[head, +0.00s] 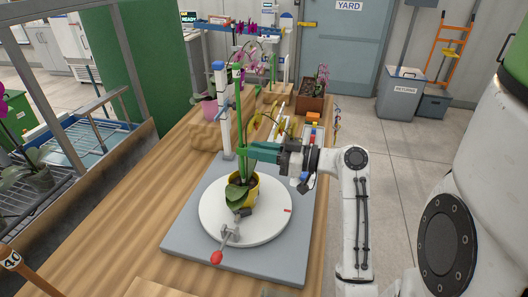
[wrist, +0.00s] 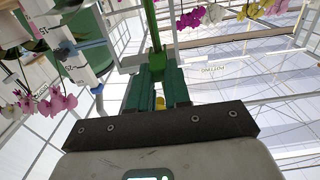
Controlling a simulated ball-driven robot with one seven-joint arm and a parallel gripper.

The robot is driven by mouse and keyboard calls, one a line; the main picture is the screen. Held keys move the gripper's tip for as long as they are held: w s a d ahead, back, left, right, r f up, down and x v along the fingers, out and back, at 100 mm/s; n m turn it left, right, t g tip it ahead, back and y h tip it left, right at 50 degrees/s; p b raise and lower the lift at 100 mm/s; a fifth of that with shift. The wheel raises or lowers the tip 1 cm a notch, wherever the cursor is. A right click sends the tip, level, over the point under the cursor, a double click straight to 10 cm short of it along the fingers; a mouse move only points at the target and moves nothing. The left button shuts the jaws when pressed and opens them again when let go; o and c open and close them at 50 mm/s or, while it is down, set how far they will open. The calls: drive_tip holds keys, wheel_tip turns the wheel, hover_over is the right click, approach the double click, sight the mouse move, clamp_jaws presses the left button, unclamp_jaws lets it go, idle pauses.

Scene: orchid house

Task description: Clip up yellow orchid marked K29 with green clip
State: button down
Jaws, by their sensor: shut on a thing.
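A potted orchid in a yellow pot (head: 255,192) stands on a white turntable (head: 275,228). Its leaves (head: 236,196) hang over the rim, and a tall green stake (head: 240,112) rises from it. I cannot read a K29 label or make out yellow blooms on it. My gripper (head: 250,151), with green fingers, reaches in from the right at the stake above the pot. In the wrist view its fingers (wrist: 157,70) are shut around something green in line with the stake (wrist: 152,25). This appears to be the green clip, but its outline blends with fingers and stake.
The turntable sits on a grey board (head: 185,235) on the wooden bench. A clamp with a red knob (head: 216,257) stands at the turntable's front. A blue-and-white post (head: 221,105) rises close behind the plant. Pink orchids and a brown planter (head: 310,103) stand farther back.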

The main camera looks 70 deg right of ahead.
drive_tip(key=shift+w, duration=0.1)
drive_tip(key=c, duration=1)
unclamp_jaws()
drive_tip(key=s+b, duration=0.2)
drive_tip(key=s, duration=0.8)
drive_tip(key=shift+s+d+b, duration=0.35)
drive_tip(key=shift+s, duration=0.05)
